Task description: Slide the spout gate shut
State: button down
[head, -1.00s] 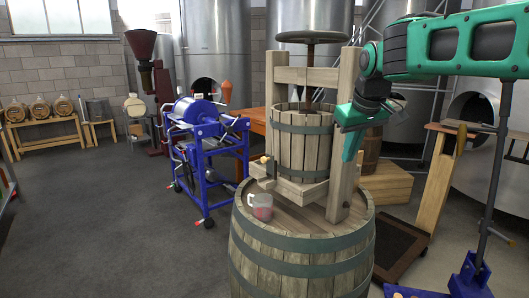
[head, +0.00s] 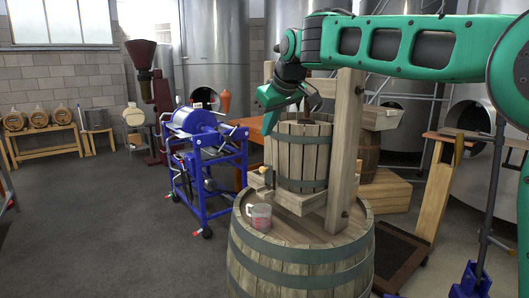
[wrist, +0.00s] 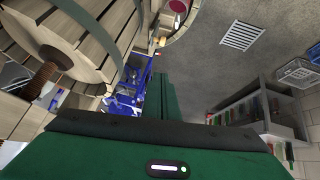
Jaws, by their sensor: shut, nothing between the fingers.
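The spout gate (head: 269,178) is a small dark plate at the front left of the wooden press, by the spout below the basket (head: 302,155). A yellowish knob (head: 263,169) shows beside it. The gate is too small to tell how far open it stands. My gripper (head: 268,127) is shut and empty, pointing down at the basket's left side, above and apart from the gate. Its green fingers (wrist: 166,97) also show together in the wrist view, beside the basket. A clear jug (head: 260,216) with red liquid stands on the barrel top below the spout.
The press post (head: 345,150) stands right of the basket, under my arm. The barrel (head: 300,262) carries the press. A blue wheeled machine (head: 205,165) stands close on the left. The floor (head: 110,220) at front left is clear.

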jog(key=s+d+f+x, duration=0.1)
jog(key=x, duration=1.1)
jog(key=shift+d+f, duration=0.25)
jog(key=shift+f, duration=0.25)
jog(key=shift+s, duration=0.1)
jog(key=shift+s+f, duration=0.1)
jog(key=shift+f, duration=1.8)
